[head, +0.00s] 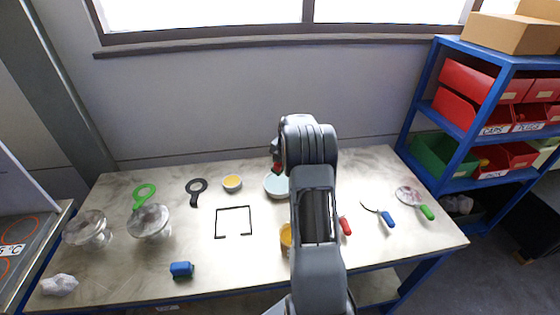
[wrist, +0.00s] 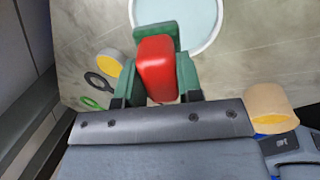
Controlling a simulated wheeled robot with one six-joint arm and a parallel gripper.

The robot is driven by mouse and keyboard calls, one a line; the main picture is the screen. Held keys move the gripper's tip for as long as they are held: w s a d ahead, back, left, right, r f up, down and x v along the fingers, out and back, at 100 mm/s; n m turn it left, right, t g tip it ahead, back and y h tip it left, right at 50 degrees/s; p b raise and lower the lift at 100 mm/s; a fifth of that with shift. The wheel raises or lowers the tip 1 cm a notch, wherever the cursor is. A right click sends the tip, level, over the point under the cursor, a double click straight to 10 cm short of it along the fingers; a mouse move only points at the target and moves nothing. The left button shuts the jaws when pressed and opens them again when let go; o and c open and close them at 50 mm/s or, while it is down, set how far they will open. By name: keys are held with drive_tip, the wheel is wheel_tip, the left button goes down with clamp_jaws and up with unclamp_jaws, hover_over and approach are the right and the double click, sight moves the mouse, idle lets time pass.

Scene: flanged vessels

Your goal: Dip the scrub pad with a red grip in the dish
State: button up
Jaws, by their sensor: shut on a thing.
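The scrub pad's red grip (wrist: 156,68) is between the green fingers of my gripper (wrist: 155,80) in the wrist view. My gripper is shut on it. A green flat piece shows just beyond the red grip; I cannot tell whether it is the pad. In the head view a bit of the red grip (head: 276,168) shows beside my gripper, above the table. The dish (head: 272,191) is a round, pale bowl, partly hidden behind my arm. In the wrist view the dish (wrist: 200,22) holds pale blue content and lies just beyond the grip. I cannot tell whether the pad touches it.
Glass vessels (head: 149,222), ring tools (head: 196,186) and a blue block (head: 181,269) are at left. Handled tools (head: 387,218) lie at right. A black square outline (head: 233,208) is empty.

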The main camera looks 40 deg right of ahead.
drive_tip(key=shift+s+f+b+x, duration=0.1)
drive_tip(key=shift+s+b+x, duration=0.15)
drive_tip(key=shift+b+x, duration=0.65)
drive_tip(key=shift+s+f+b+x, duration=0.1)
drive_tip(key=shift+s+b+x, duration=0.2)
drive_tip(key=shift+x, duration=1.05)
drive_tip(key=shift+s+b+x, duration=0.25)
drive_tip(key=shift+b+x, duration=0.3)
drive_tip(key=shift+x, duration=0.6)
drive_tip(key=shift+s+b+x, duration=0.2)
drive_tip(key=shift+b+x, duration=0.7)
drive_tip(key=shift+b, duration=0.3)
drive_tip(key=shift+w+p+v, duration=0.2)
drive_tip(key=shift+p+v, duration=0.1)
drive_tip(key=shift+v, duration=0.55)
drive_tip(key=shift+w+p+v, duration=0.2)
drive_tip(key=shift+p+v, duration=0.15)
drive_tip(key=shift+v, duration=0.45)
drive_tip(key=shift+w+p+v, duration=0.2)
drive_tip(key=shift+p+v, duration=0.1)
drive_tip(key=shift+v, duration=0.55)
drive_tip(key=shift+r, duration=0.2)
drive_tip(key=shift+w+p+v, duration=0.25)
drive_tip(key=shift+p+v, duration=0.1)
drive_tip(key=shift+v, duration=0.6)
drive_tip(key=shift+w+p+v, duration=0.2)
drive_tip(key=shift+p+v, duration=0.15)
drive_tip(key=shift+v, duration=0.65)
